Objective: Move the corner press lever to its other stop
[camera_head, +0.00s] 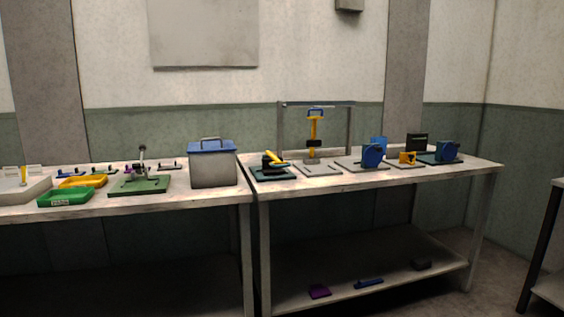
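Several small bench devices with levers stand on two tables, and I cannot tell for sure which is the corner press. A dark device with a slanted yellow lever (275,158) sits on a dark green base (271,174) at the left of the right table. A grey lever device (142,160) stands on a green plate (139,187) on the left table. A tall yellow device (314,132) and two blue devices, one nearer (372,156) and one farther right (447,151), stand on the right table. My gripper is not in view.
A grey bin with a blue lid (213,165) stands at the left table's right end. Green (66,197) and yellow (83,181) trays lie to its left. A grey frame (350,128) rises behind the right table's devices. Loose items lie on the lower shelf (400,287).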

